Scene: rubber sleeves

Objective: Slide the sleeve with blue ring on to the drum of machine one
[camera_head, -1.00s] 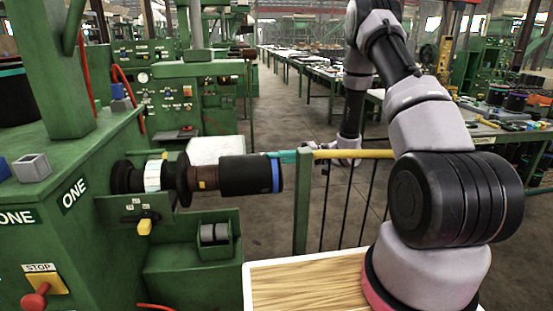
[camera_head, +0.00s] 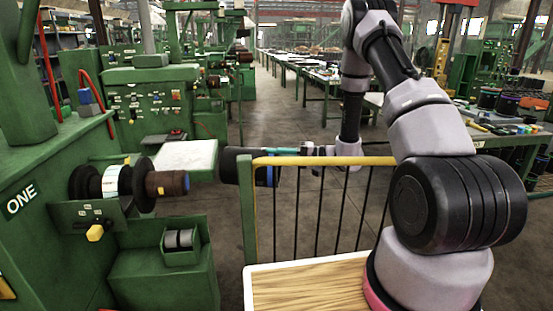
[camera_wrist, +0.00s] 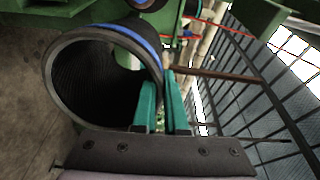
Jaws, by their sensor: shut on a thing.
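The black sleeve with the blue ring (camera_head: 231,164) is in the air to the right of machine one's drum in the head view. Its blue ring is at the right end, towards my gripper (camera_head: 287,152). In the wrist view the sleeve (camera_wrist: 61,85) shows its open, ribbed inside. My gripper's teal fingers (camera_wrist: 165,105) are shut on its wall, one finger inside and one outside. The brown drum (camera_head: 168,184) sticks out to the right from machine one (camera_head: 45,220), bare, with a black flange and white band behind it. A visible gap separates drum and sleeve.
A yellow-topped rail (camera_head: 330,160) with dark bars stands below and in front of my gripper. A green box holding a grey roll (camera_head: 180,240) sits under the drum. A clear aisle runs behind.

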